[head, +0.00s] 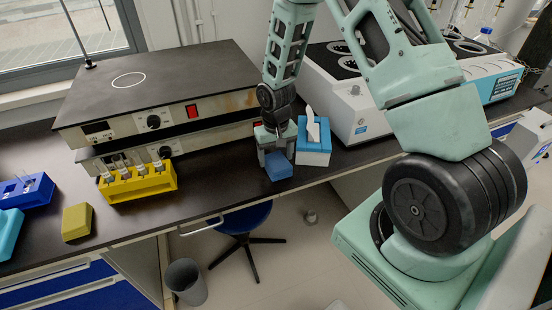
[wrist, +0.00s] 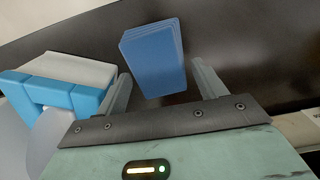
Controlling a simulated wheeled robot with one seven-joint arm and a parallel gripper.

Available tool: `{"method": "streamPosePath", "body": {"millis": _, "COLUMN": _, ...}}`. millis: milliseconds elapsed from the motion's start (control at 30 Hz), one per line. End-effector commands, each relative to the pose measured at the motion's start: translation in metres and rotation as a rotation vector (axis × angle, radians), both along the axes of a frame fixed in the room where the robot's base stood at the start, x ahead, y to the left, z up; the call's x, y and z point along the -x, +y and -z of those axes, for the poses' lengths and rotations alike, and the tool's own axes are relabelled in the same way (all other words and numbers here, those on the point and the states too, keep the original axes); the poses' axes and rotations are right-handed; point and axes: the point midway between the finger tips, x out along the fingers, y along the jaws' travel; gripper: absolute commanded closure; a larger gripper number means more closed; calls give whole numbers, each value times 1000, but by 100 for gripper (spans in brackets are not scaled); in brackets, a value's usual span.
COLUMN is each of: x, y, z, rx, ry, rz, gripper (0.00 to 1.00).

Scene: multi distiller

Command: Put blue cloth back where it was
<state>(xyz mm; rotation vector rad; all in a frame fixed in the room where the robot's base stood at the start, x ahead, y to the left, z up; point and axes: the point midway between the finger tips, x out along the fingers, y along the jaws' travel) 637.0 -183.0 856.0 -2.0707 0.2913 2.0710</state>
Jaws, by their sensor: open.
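The blue cloth (head: 278,167) is a folded stack lying on the dark bench near its front edge. It also shows in the wrist view (wrist: 153,57), at the upper middle, ahead of and partly between the fingers. My gripper (head: 272,150) is at the bench just behind the cloth in the head view. In the wrist view my gripper (wrist: 160,88) has its two fingers spread, one on each side of the cloth's near end. I cannot tell whether either finger touches the cloth.
A blue and white tissue box (head: 314,145) stands close to the right of the cloth. A yellow rack with vials (head: 138,184), a yellow sponge-like block (head: 77,221) and stacked hotplates (head: 160,90) are to the left. A white multi-position machine (head: 345,95) stands behind the tissue box.

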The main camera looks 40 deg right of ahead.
Motion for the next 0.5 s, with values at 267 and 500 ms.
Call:
{"method": "streamPosePath", "body": {"millis": 267, "x": -1, "y": -1, "z": -58, "rx": 1, "ry": -7, "rz": 0, "gripper": 30}}
{"method": "streamPosePath", "body": {"millis": 500, "x": -1, "y": 0, "z": -95, "rx": 2, "ry": -3, "rz": 0, "gripper": 30}}
